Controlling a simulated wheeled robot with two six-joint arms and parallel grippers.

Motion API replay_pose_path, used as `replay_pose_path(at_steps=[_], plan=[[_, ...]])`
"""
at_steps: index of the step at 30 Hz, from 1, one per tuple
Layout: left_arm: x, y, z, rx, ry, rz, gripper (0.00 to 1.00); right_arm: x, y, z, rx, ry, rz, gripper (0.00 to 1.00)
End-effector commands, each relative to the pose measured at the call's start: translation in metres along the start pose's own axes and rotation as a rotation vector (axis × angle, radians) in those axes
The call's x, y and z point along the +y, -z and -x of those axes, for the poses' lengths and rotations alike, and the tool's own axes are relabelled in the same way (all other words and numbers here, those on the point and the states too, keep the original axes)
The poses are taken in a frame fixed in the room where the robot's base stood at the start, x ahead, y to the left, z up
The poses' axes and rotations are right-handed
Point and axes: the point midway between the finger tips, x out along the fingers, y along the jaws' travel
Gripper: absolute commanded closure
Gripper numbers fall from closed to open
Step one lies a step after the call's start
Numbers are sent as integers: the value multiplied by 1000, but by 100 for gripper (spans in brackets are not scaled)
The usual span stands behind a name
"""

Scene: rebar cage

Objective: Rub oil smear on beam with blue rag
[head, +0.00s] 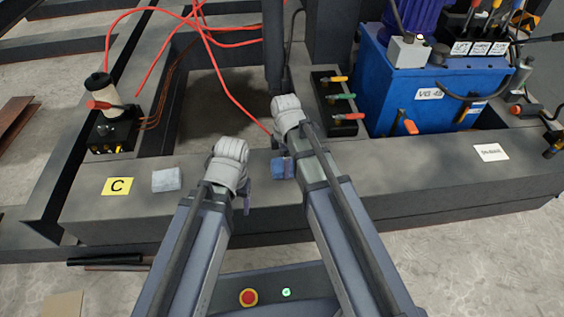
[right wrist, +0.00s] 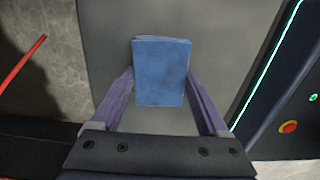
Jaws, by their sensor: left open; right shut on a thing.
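The blue rag (head: 279,169) is a small folded block on or just above the top of the grey beam (head: 420,180). My right gripper (head: 287,167) is shut on it, partly hidden behind my right arm. In the right wrist view the rag (right wrist: 161,73) sits between the two purple fingers of the right gripper (right wrist: 162,88), over the plain grey beam face (right wrist: 235,40). My left gripper (head: 245,196) is open and empty over the beam, left of the rag, mostly hidden by its wrist. I cannot make out an oil smear in either view.
A blue hydraulic unit (head: 400,95), a valve block (head: 338,100) and a black pump box (head: 113,130) stand behind. Orange hoses (head: 228,85) hang in the middle.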

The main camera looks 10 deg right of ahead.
Motion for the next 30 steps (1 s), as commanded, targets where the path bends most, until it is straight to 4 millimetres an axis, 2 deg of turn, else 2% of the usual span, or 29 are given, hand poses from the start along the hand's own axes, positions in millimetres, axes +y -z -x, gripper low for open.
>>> replay_pose_path(at_steps=[12, 23, 30], plan=[[0, 0, 1, 0, 0, 0, 29, -1, -31, 1, -5, 1, -4, 67], [0, 0, 1, 0, 0, 0, 29, -1, -38, 1, -2, 0, -3, 67], [0, 0, -1, 0, 0, 0, 29, -2, -56, -1, -2, 0, -4, 67]])
